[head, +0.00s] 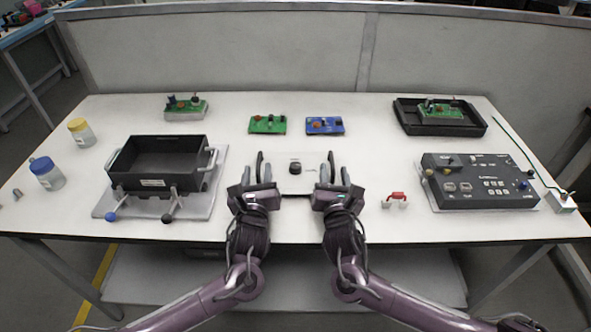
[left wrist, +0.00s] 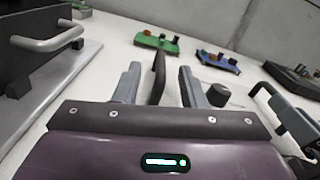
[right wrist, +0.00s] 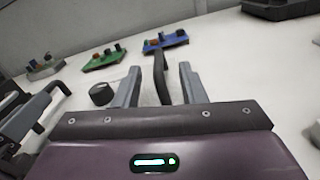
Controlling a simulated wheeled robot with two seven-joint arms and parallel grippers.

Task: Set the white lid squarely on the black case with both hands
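The white lid (head: 295,185) is in the middle of the table, pale against the white top, with a black knob (head: 295,168). A dark upright handle stands at each of its sides. My left gripper (head: 257,174) is at the lid's left side; in the left wrist view its spread fingers have the dark handle (left wrist: 159,72) between them, with gaps. My right gripper (head: 335,175) is likewise open around the right handle (right wrist: 160,72). The black case (head: 153,184) stands at the left, open at the top and empty, on a grey plate.
Green and blue circuit boards (head: 325,126) lie behind the lid. A red part (head: 397,197) and a black control box (head: 480,183) are at right. Jars (head: 47,174) stand at far left.

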